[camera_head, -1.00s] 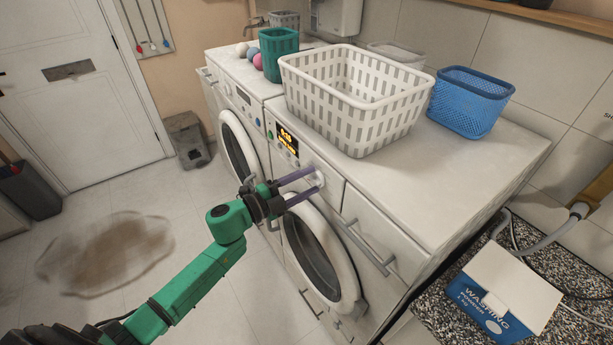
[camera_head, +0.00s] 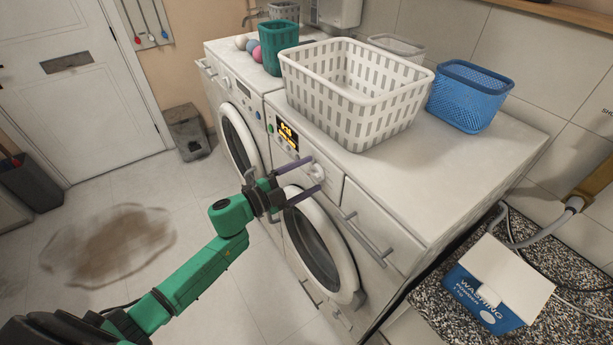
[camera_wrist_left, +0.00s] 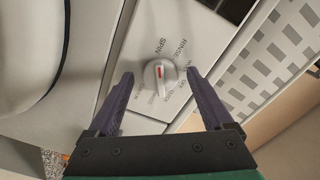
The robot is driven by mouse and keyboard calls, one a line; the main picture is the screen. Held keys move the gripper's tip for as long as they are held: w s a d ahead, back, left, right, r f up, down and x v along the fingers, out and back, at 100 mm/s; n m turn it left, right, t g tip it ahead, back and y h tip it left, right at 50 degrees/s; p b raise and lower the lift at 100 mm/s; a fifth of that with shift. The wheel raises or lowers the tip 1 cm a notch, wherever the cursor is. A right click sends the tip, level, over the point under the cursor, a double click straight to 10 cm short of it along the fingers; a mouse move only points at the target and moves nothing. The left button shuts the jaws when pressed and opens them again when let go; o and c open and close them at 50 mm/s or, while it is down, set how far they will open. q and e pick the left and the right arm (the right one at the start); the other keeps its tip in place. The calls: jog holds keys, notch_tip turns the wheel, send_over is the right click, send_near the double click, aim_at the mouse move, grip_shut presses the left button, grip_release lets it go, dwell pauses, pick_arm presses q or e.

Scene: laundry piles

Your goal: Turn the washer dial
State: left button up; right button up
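The washer dial (camera_wrist_left: 159,75) is a white knob with a red mark, ringed by printed labels such as SPIN and RINSE. In the head view the dial (camera_head: 317,173) sits on the front panel of the nearer white washer (camera_head: 420,185), right of its lit display (camera_head: 287,136). My left gripper (camera_head: 317,174) is open, its two purple fingers pointing at the panel around the dial. In the left wrist view the fingers (camera_wrist_left: 160,74) stand on either side of the dial with a gap on each side. My right gripper is not in view.
A white basket (camera_head: 350,110), a blue basket (camera_head: 468,100) and a green basket (camera_head: 277,50) stand on top of the machines. The round door (camera_head: 320,245) is below the dial, and a drawer handle (camera_head: 368,238) is to its right. A washing powder box (camera_head: 495,285) stands at lower right.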

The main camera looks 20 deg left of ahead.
pick_arm(q)
jog(key=shift+s+a, duration=0.1)
jog(key=b+v, duration=0.3)
jog(key=v, duration=1.1)
jog(key=shift+b, duration=0.4)
jog(key=shift+s+a, duration=0.15)
